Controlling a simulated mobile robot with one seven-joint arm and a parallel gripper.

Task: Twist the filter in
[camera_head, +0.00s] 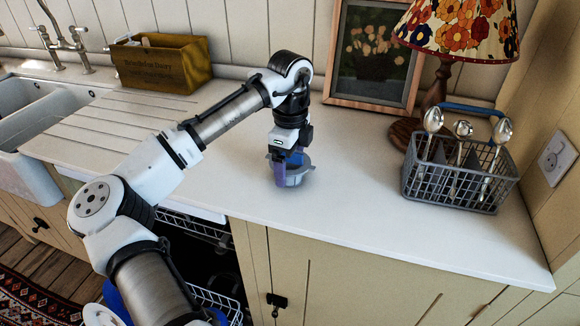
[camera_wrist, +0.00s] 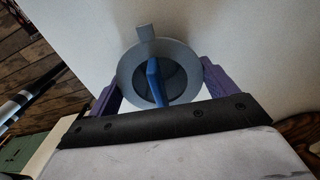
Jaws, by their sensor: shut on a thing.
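The filter is a grey round cup with a tab on its rim and a blue upright grip across its dark middle. It shows in the head view (camera_head: 298,178) low at the worktop, and in the wrist view (camera_wrist: 133,67). My gripper (camera_head: 285,170) points down, its purple fingers on either side of the cup in the wrist view (camera_wrist: 160,88). It is shut on the filter. I cannot tell whether the filter's underside touches the worktop. An open dishwasher with wire racks (camera_head: 215,298) is below the counter, partly hidden by my arm.
The white worktop (camera_head: 370,205) is clear around the gripper. A wire basket of spoons (camera_head: 455,185) stands to the right, before a flowered lamp (camera_head: 460,30). A framed picture (camera_head: 375,55) leans behind. A yellow box (camera_head: 160,65) and a sink (camera_head: 30,110) are to the left.

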